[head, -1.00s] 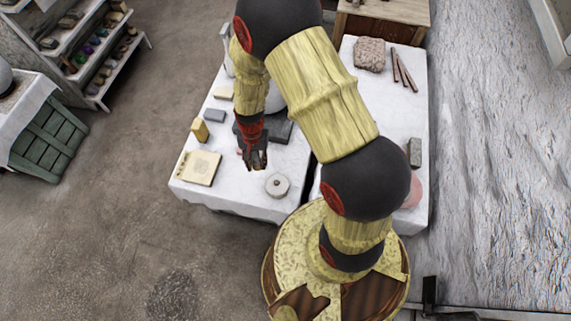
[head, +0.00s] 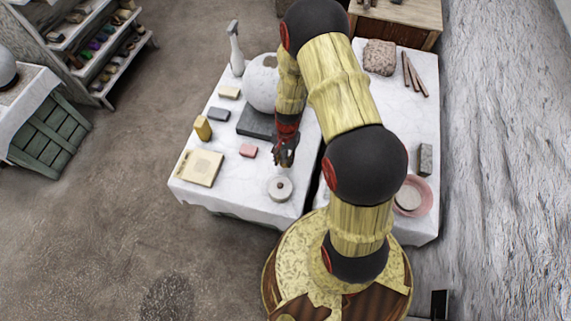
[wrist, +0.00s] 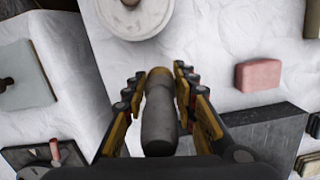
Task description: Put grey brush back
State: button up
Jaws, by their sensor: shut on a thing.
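My gripper (head: 284,158) hangs over the left white-covered table (head: 237,198), just behind the round pale disc (head: 280,189). In the wrist view my gripper (wrist: 158,84) is shut on the grey brush (wrist: 159,122), a thick dark grey rounded piece with a brown end. It lies lengthwise between the fingers and points towards the disc (wrist: 134,18). The brush is too small to make out clearly in the head view. It appears held above the table; the exact height cannot be told.
A pink block (head: 248,150), a dark slab (head: 255,123) and a large pale sphere (head: 261,84) stand near my gripper. A pink bowl (head: 423,194) is on the right table.

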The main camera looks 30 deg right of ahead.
aim_at(286, 163)
jog(key=shift+w+d+f, duration=0.35)
jog(key=shift+d+f, duration=0.1)
jog(key=shift+f, duration=0.3)
jog(key=shift+d+f+b, duration=0.1)
jog(key=shift+f+b, duration=0.95)
jog(key=shift+f, duration=0.55)
jog(key=shift+f, duration=0.1)
jog(key=o, duration=1.1)
jog(key=shift+o, duration=0.3)
